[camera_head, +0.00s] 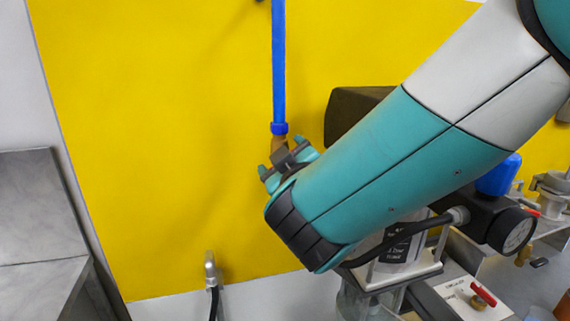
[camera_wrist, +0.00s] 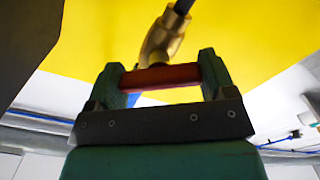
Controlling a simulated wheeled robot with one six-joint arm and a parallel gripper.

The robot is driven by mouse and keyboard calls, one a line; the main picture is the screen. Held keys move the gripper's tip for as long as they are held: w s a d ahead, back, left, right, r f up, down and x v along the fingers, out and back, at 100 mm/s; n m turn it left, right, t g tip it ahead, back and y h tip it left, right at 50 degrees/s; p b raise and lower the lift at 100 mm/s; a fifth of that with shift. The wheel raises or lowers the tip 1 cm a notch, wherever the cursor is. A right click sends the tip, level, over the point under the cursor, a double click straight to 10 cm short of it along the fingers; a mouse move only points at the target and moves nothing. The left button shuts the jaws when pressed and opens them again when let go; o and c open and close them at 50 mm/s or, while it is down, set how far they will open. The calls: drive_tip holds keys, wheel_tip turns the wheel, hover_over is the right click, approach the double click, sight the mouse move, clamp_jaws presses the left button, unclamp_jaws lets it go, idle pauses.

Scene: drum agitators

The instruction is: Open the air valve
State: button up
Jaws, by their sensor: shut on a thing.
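The air valve is a brass fitting (camera_wrist: 161,40) with a red handle (camera_wrist: 160,77), seen close up in the wrist view. In the head view its brass body (camera_head: 279,143) shows at the lower end of a vertical blue pipe on the yellow wall. My gripper (camera_wrist: 160,80) is shut on the red handle, with one green finger at each end of it. In the head view my gripper (camera_head: 288,160) is just below the blue pipe, and it and my arm hide the handle and the lower part of the valve.
The blue pipe (camera_head: 279,70) runs up the yellow wall (camera_head: 150,120). A metal fitting with a black hose (camera_head: 211,272) is at the wall's lower edge. A dark box (camera_head: 350,112) and a pressure gauge (camera_head: 517,232) are to the right. The wall left of the pipe is clear.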

drive_tip(key=n, duration=0.5)
drive_tip(key=shift+n, duration=0.4)
drive_tip(key=n+p, duration=0.1)
drive_tip(key=n, duration=0.3)
drive_tip(key=shift+a+f+n, duration=0.1)
drive_tip(key=shift+n, duration=0.3)
drive_tip(key=o, duration=0.9)
drive_tip(key=shift+s, duration=0.15)
drive_tip(key=b+v, duration=0.8)
drive_tip(key=v, duration=0.9)
drive_tip(key=shift+s, duration=0.15)
